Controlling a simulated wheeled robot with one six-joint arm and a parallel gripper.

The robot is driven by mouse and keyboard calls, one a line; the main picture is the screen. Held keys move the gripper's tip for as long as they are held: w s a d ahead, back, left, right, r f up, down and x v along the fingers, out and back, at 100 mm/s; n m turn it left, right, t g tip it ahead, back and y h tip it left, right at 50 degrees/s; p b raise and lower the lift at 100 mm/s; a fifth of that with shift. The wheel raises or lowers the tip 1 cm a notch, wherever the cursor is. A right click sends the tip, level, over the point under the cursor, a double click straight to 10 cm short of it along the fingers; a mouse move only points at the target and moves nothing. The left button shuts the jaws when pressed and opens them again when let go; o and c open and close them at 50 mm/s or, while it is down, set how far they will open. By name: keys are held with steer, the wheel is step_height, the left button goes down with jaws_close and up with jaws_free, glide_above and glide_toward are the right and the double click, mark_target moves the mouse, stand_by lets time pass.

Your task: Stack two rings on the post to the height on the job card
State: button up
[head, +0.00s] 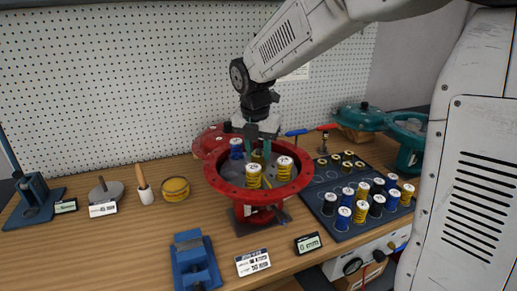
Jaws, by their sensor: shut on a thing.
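My gripper (259,151) points down into the red round housing (222,183), its teal fingers shut on a yellow piece (258,158) that they partly hide. Two yellow coiled pieces with white numbered tops, one at the front (253,177) and one at the right (284,170), stand in the housing. A blue one (236,150) stands at its back left. The job card (253,263) at the bench front seems to read 50 mm. A display (308,243) beside it seems to read 0 mm. I cannot tell surely which part is the post; its top may be hidden.
A dark tray (340,228) at right holds several blue, yellow and black numbered pieces and small rings. A blue vise (194,262) stands front left. A grey disc stand (105,190), a brush (143,184) and a yellow tin (175,189) are left. Teal valves (362,117) stand back right.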

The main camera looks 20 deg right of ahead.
steer(key=o, duration=1.1)
steer(key=r, duration=0.5)
steer(key=s+r, duration=0.1)
steer(key=r, duration=0.1)
steer(key=shift+a+r, duration=0.4)
